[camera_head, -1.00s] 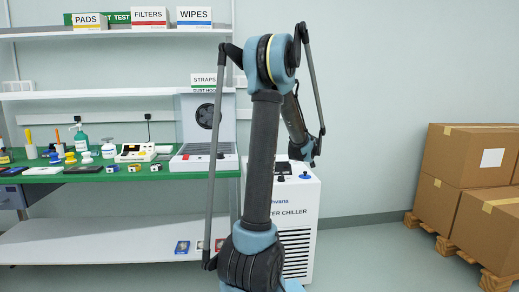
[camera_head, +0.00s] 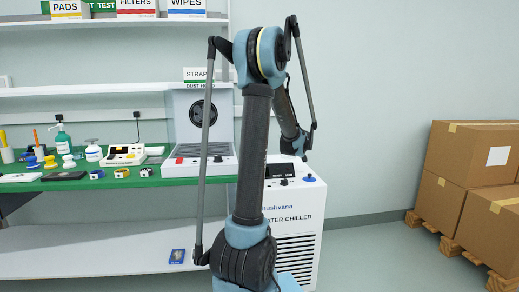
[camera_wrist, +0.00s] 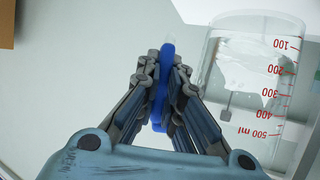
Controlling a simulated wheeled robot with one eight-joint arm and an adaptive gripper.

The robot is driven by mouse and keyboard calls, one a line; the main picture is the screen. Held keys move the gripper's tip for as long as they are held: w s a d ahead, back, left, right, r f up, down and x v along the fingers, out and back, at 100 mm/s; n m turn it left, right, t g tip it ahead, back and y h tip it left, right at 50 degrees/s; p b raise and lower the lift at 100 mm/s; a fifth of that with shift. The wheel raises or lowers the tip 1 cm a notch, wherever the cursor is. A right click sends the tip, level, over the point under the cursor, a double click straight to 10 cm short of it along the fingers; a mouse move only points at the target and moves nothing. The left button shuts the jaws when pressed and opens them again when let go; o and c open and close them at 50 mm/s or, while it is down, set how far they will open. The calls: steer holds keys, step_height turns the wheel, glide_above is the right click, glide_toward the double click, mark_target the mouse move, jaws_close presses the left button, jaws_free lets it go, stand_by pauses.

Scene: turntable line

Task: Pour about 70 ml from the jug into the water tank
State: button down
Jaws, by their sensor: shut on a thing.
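In the wrist view, my gripper (camera_wrist: 162,80) is shut on the blue handle (camera_wrist: 164,105) of a clear jug (camera_wrist: 212,75). Red marks from 100 to 500 ml run down the jug's side, with 500 nearest my wrist. The water level inside is hard to make out. In the head view, my arm hides the jug, and the gripper's fingers cannot be made out. A white water chiller (camera_head: 310,205) stands on the floor just behind my arm. Its top has a dark display and a blue cap (camera_head: 309,178). No separate water tank can be made out.
A green bench (camera_head: 130,182) with bottles, small tools and a dust hood (camera_head: 205,160) runs along the left. Shelves with labels hang above it. Cardboard boxes (camera_head: 465,170) on pallets stand at the right. Open floor lies between chiller and boxes.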

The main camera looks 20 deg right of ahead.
steer(key=shift+r, duration=0.1)
steer(key=shift+w+a+r+n+g+h, duration=0.15)
steer(key=shift+w+a+r+n+h, duration=0.15)
steer(key=shift+r, duration=0.3)
steer(key=shift+w+a+r+n+g+h, duration=0.1)
steer(key=shift+a+r+n+g+h, duration=0.1)
steer(key=shift+r+n, duration=0.3)
steer(key=shift+w+a+r+p, duration=0.1)
steer(key=shift+a+r+p, duration=0.05)
steer(key=shift+r+p, duration=0.15)
steer(key=shift+w+a+r+n+g+h, duration=0.3)
steer(key=shift+w+a+n+h, duration=0.2)
steer(key=shift+n, duration=0.2)
steer(key=w+a+r+n+h+p, duration=0.2)
steer(key=w+a+r+n, duration=0.1)
steer(key=a+r+n, duration=0.1)
steer(key=shift+w+a+r+n+g+h, duration=0.25)
steer(key=shift+r+g, duration=0.2)
steer(key=shift+r, duration=0.25)
steer(key=shift+w+a+r+n+p, duration=0.1)
steer(key=shift+a+r+n+p, duration=0.15)
steer(key=shift+r+n+p, duration=0.15)
steer(key=shift+w+a+r+n+h+p, duration=0.25)
steer(key=shift+r+n+h+p, duration=0.1)
steer(key=shift+r+h, duration=0.1)
